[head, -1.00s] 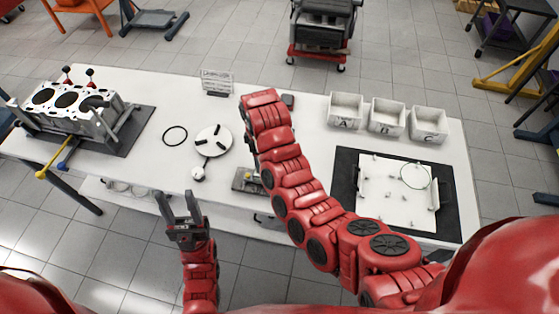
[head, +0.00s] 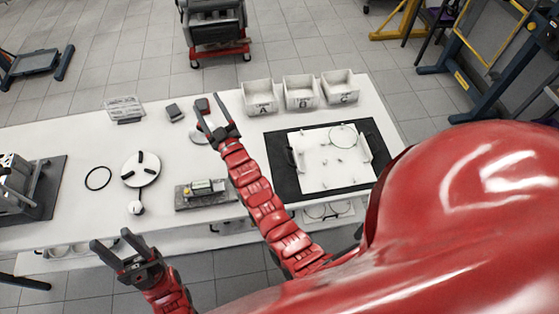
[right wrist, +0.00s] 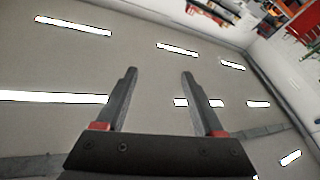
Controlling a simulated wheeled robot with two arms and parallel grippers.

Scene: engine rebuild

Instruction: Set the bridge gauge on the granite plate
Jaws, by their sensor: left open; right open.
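A flat grey slab (head: 188,203) near the table's front edge looks like the granite plate. A small block-like device (head: 203,187) with dark and pale yellowish parts sits on it; it may be the bridge gauge, but I cannot tell for sure. My right gripper (head: 211,101) is open and empty, above the table behind the slab; its fingers (right wrist: 158,75) show nothing between them in the right wrist view. A pale round object (head: 199,137) is partly hidden by the right gripper. My left gripper (head: 110,238) is open and empty, in front of the table's front edge.
A white disc with black bars (head: 141,168) and a black ring (head: 98,178) lie left of the slab. A small dark block (head: 174,112) and a sign (head: 125,110) stand behind. Bins A (head: 260,97), B (head: 299,92) and C (head: 340,87) line the back. A black mat (head: 281,178) carries a white tray.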

